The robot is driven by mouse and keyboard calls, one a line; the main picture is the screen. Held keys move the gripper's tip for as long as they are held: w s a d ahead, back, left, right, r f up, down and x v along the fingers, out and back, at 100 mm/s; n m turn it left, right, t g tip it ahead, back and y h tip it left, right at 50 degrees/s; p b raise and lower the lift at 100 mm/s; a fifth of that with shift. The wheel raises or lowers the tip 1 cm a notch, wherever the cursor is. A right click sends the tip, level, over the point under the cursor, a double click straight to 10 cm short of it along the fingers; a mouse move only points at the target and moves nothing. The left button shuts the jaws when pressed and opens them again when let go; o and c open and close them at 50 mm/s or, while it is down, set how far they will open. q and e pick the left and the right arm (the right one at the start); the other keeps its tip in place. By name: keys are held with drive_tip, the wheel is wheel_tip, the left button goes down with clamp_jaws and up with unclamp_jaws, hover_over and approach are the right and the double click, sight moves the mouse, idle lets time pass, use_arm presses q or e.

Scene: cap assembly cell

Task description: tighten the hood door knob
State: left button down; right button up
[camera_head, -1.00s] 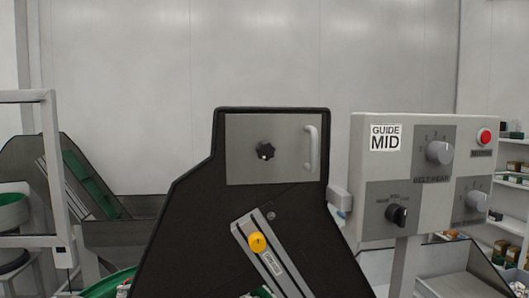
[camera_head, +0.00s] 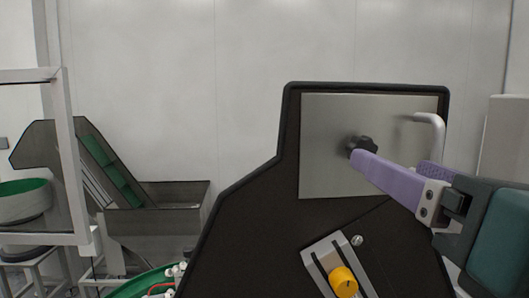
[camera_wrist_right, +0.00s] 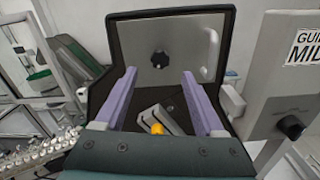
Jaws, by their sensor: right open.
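The hood door knob (camera_head: 366,143) is a black lobed knob on the grey metal door panel (camera_head: 325,165) of the black hood (camera_head: 255,220). In the right wrist view the knob (camera_wrist_right: 160,58) shows beyond and between my fingertips. My right gripper (camera_head: 392,162) has long purple fingers that are open and empty. In the head view one fingertip overlaps the knob's lower edge; contact cannot be told. In the right wrist view the gripper (camera_wrist_right: 159,72) faces the door with its fingers wide apart. My left gripper is not in view.
A door handle (camera_head: 436,135) stands out right of the knob, close to my right gripper. A yellow knob (camera_head: 343,281) sits on a slotted bracket (camera_head: 316,262) below. A control box (camera_wrist_right: 285,75) stands on the right. A conveyor hopper (camera_head: 155,205) is at left.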

sight(364, 142)
drive_tip(key=w+p, duration=0.2)
drive_tip(key=w, duration=0.5)
drive_tip(key=shift+p, duration=0.4)
drive_tip(key=shift+a, duration=0.1)
drive_tip(key=shift+c, duration=0.2)
clamp_jaws()
